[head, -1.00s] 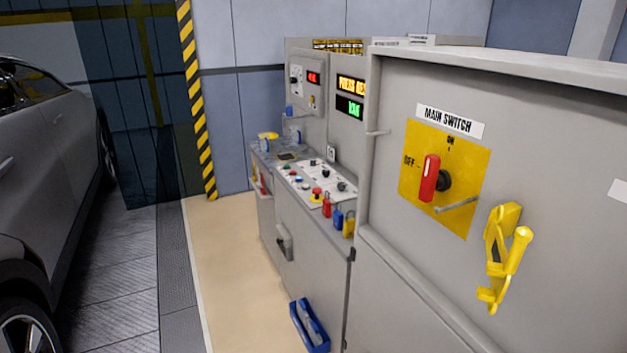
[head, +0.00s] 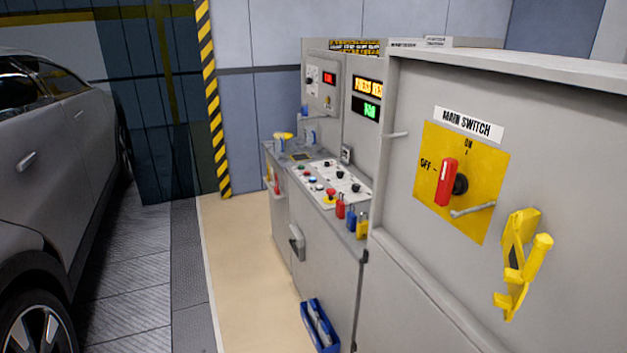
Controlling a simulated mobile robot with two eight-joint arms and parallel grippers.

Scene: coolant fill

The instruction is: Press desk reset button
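The control desk (head: 312,225) stands beyond the grey switch cabinet, with a light sloped panel (head: 345,187) on top. Neither of my grippers is in view.
The cabinet's main switch (head: 448,182) has an upright red handle, with a yellow holder (head: 522,262) beside it. Red, blue and yellow padlocks (head: 351,217) hang at the desk edge. A blue bin (head: 320,325) sits low. A grey car (head: 60,180) stands left; beige floor (head: 240,250) between is clear.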

